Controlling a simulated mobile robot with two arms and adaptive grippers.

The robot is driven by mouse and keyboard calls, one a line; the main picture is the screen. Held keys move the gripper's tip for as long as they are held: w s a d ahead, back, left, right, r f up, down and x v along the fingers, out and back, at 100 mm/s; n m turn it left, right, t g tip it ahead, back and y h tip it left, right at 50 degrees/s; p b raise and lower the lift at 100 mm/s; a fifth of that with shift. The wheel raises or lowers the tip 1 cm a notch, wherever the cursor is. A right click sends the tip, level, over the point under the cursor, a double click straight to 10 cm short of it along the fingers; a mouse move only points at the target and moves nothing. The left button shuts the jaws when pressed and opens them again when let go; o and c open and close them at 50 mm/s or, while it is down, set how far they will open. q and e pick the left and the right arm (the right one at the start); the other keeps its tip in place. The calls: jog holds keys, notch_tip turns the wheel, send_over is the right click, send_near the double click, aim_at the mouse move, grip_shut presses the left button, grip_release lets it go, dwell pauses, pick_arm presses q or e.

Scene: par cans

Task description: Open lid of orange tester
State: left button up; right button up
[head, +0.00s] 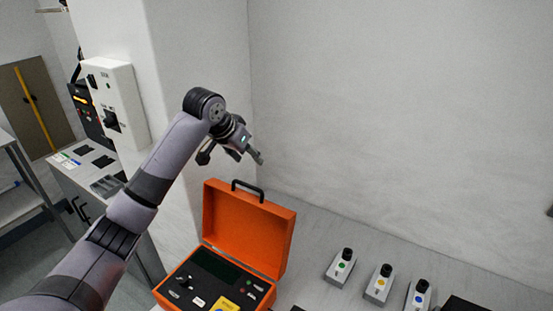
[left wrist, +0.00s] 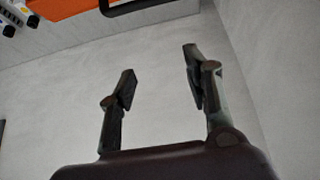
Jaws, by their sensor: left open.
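The orange tester (head: 247,233) sits on the grey counter in the lower middle of the head view. Its lid stands upright and open, with a black handle (head: 247,187) on the lid's top edge. The dark panel inside shows a black knob, small labels and a yellow label. My left gripper (head: 258,158) is above and behind the lid, apart from it. In the left wrist view its two fingers (left wrist: 155,75) are spread with nothing between them. A part of the orange lid and its handle show at the top of that view. My right gripper is not in view.
Three small control boxes with green, yellow and blue buttons (head: 341,267) stand on the counter right of the tester. A dark object (head: 464,304) lies at the lower right edge. A white wall pillar is left of the tester; the wall behind is bare.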

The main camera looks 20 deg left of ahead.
pick_arm(q)
jog(key=shift+c, duration=0.6)
jog(key=shift+w+d+f+p, duration=0.15)
jog(key=shift+f+p, duration=0.6)
jog(key=shift+f, duration=0.05)
jog(key=c, duration=0.4)
jog(key=p+x, duration=0.1)
jog(key=x, duration=0.2)
jog(key=shift+w+f, duration=0.15)
jog(key=shift+f, duration=0.05)
jog(key=shift+c, duration=1.3)
jog(key=p+x, duration=0.2)
jog(key=x, duration=0.1)
jog(key=shift+w+f, duration=0.15)
jog(key=shift+f, duration=0.1)
grip_shut()
jog(key=shift+s+a+r+p, duration=0.1)
jog(key=shift+s+p, duration=0.4)
jog(key=shift+s, duration=0.4)
jog(key=shift+s+a+p, duration=0.15)
jog(key=shift+s+p, duration=0.35)
jog(key=shift+s, duration=0.4)
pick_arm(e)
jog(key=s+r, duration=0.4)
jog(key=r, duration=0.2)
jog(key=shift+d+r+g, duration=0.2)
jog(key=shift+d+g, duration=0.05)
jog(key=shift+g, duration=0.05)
